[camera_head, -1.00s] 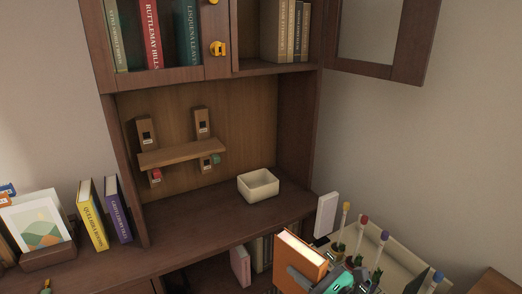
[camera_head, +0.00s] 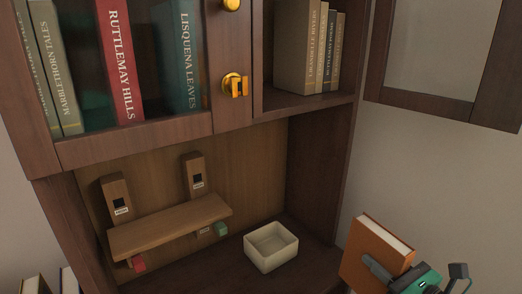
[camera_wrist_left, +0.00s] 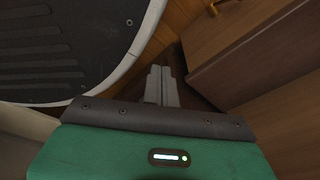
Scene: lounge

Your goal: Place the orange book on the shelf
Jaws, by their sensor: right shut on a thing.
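The orange book (camera_head: 375,246) is in the lower right of the head view, tilted, with its pale page edge facing up. My right gripper (camera_head: 378,268) is shut on its lower part. An open shelf (camera_head: 306,107) is above and to the left of the book, in the upper cabinet. Several beige and dark books (camera_head: 308,48) stand on it, with a little room at either end. The book is apart from the shelf. My left gripper (camera_wrist_left: 161,86) shows only in the left wrist view, with its fingers together and nothing between them.
An open cabinet door (camera_head: 430,60) juts out right of the shelf. A glass door (camera_head: 135,145) with a yellow latch (camera_head: 235,85) covers the books on the left. Below are a small wooden rack (camera_head: 170,225) and a cream box (camera_head: 271,247). In the left wrist view, wooden furniture (camera_wrist_left: 250,60) is close by.

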